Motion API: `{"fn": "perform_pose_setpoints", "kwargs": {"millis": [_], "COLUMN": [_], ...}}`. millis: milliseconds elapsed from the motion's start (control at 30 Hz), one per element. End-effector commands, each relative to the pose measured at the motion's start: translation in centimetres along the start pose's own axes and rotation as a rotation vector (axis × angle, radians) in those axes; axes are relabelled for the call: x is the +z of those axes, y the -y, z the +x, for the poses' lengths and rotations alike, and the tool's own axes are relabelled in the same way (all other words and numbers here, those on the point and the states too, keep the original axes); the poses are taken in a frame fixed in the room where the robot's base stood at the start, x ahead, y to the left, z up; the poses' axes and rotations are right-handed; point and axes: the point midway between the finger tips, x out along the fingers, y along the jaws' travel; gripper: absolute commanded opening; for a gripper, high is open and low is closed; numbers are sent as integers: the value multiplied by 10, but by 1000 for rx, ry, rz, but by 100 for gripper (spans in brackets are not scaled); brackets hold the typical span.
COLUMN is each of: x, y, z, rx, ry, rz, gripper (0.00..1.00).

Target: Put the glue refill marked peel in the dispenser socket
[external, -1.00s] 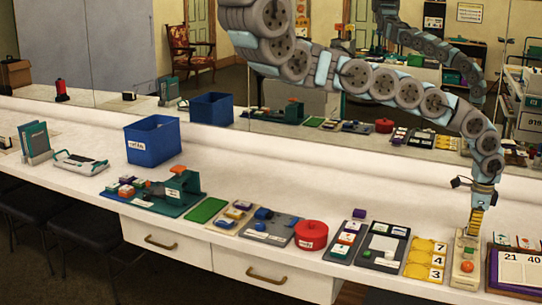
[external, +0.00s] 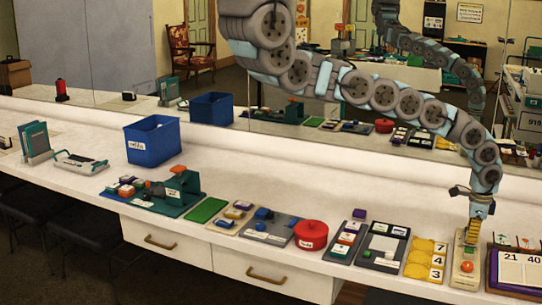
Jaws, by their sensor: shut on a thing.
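My gripper (external: 472,240) is low over a tan board (external: 461,280) at the right of the counter. It appears shut on a small yellow ribbed piece (external: 473,231), which points down at the board. Its lower end is close to the board; I cannot tell whether it touches. No mark reading "peel" is legible. A green device with an orange top (external: 178,178) stands left of centre and may be the dispenser. Small coloured blocks (external: 126,188) sit beside it. I cannot make out a socket or tell which piece is the glue refill.
A purple-framed number board (external: 515,270) is close on the right. A blue bin (external: 152,142) stands farther left. The counter's back strip is clear.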

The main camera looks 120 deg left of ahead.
Motion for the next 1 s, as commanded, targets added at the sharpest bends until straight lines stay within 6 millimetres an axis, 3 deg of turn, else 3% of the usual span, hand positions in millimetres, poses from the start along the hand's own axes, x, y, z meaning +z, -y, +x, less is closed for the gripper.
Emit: {"fn": "perform_pose_setpoints", "kwargs": {"millis": [933, 967, 1000], "x": [3, 3, 3], "y": [0, 0, 0], "z": [0, 0, 0], "rx": [0, 0, 0], "ry": [0, 0, 0], "rz": [0, 0, 0], "gripper": [0, 23, 34]}}
